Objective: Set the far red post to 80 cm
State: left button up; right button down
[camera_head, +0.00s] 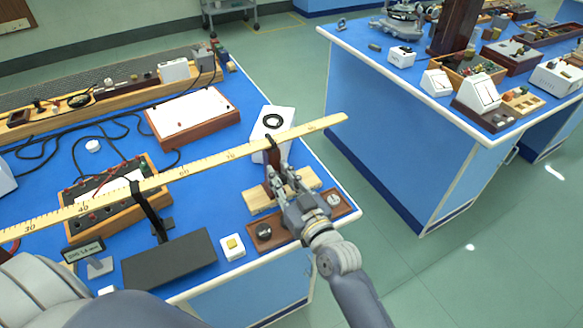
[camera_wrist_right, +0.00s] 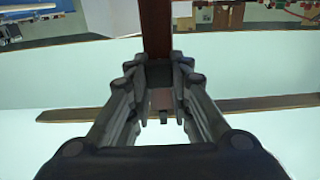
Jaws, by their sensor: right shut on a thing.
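A long yellow ruler (camera_head: 170,175) runs from the lower left to the upper right above the blue bench. A dark red-brown post (camera_head: 272,155) stands under its far right part, with its top at the ruler. The post is near the 80 region, but I cannot read the exact mark. My right gripper (camera_head: 278,180) is shut on this post from the front right. In the right wrist view the post (camera_wrist_right: 157,35) rises between the fingers (camera_wrist_right: 160,90). A black post (camera_head: 148,208) supports the ruler near its left part. My left gripper is out of view.
A white box with a black ring (camera_head: 273,122) stands just behind the held post. A white-topped board (camera_head: 192,115) and a dark panel (camera_head: 170,260) occupy the bench. The aisle floor (camera_head: 440,255) on the right is clear.

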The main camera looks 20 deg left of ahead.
jog(key=shift+w+d+f, duration=0.15)
jog(key=shift+w+d, duration=0.05)
jog(key=shift+w, duration=0.05)
jog(key=c, duration=1.4)
grip_release()
jog(key=shift+c, duration=0.2)
jog(key=shift+s, duration=0.1)
jog(key=v, duration=1.2)
